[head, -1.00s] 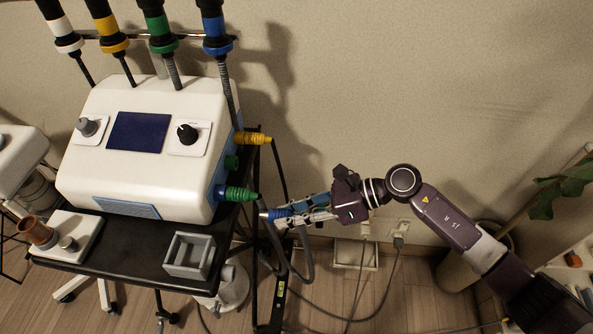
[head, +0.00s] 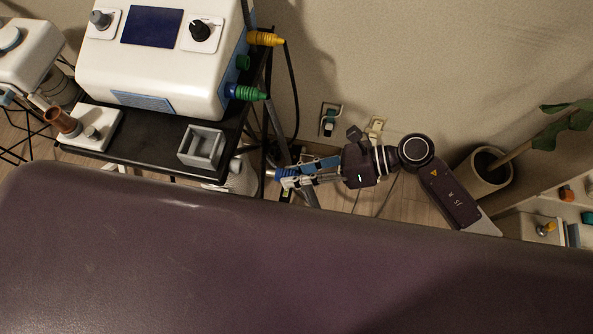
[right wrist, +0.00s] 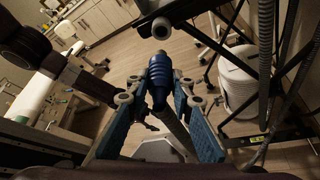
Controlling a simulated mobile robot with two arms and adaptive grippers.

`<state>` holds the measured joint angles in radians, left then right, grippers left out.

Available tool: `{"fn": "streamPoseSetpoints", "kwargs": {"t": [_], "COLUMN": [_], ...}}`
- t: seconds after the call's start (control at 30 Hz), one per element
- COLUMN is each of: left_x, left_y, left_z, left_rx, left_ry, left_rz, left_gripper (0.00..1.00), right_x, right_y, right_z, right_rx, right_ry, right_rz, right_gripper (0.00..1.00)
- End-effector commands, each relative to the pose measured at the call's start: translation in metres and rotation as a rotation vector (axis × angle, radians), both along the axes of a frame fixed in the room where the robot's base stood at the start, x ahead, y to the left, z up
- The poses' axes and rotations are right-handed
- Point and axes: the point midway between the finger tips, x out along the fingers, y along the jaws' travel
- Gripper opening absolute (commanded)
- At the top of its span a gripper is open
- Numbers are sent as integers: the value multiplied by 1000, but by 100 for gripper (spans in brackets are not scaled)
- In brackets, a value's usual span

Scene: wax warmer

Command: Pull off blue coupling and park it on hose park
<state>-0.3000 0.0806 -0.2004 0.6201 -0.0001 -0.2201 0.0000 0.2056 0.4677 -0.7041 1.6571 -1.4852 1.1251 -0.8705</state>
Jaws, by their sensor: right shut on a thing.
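My right gripper (head: 290,175) is shut around the blue coupling (head: 271,174), below and right of the cart. In the right wrist view the coupling (right wrist: 159,75), ribbed and dark blue with a dark tip, sits between the fingers (right wrist: 160,95); the tip is free. The white wax warmer (head: 165,55) has a yellow coupling (head: 265,39) and a green coupling (head: 250,93) on its right side. The coupling is apart from both. I cannot tell which part is the hose park. A brown cup (head: 62,121) on a white block is one holder seen. My left gripper is not in view.
A black cart shelf (head: 140,157) bears the warmer and a grey open box (head: 203,147). A large dark purple padded surface (head: 250,260) fills the lower head view. Wall sockets, a plant pot (head: 487,170) and a side shelf lie right. A white canister (right wrist: 240,80) stands beside the coupling in the wrist view.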

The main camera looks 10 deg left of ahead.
Motion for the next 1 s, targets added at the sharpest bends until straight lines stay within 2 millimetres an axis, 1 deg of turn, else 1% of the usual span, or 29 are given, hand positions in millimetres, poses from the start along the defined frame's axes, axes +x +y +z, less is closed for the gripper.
{"fn": "streamPoseSetpoints", "kwargs": {"t": [0.03,0.17,0.63,0.8,1.0], "left_x": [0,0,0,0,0], "left_y": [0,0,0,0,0], "left_z": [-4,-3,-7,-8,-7], "left_rx": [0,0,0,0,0], "left_ry": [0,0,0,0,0], "left_rz": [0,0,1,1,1], "left_gripper": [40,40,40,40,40], "right_x": [0,0,2,2,2], "right_y": [0,7,41,46,46], "right_z": [-2,0,0,0,0], "right_rx": [0,2,1,1,1], "right_ry": [-2,-1,-2,-1,0], "right_rz": [1,1,0,0,-1], "right_gripper": [0,0,0,0,0]}}
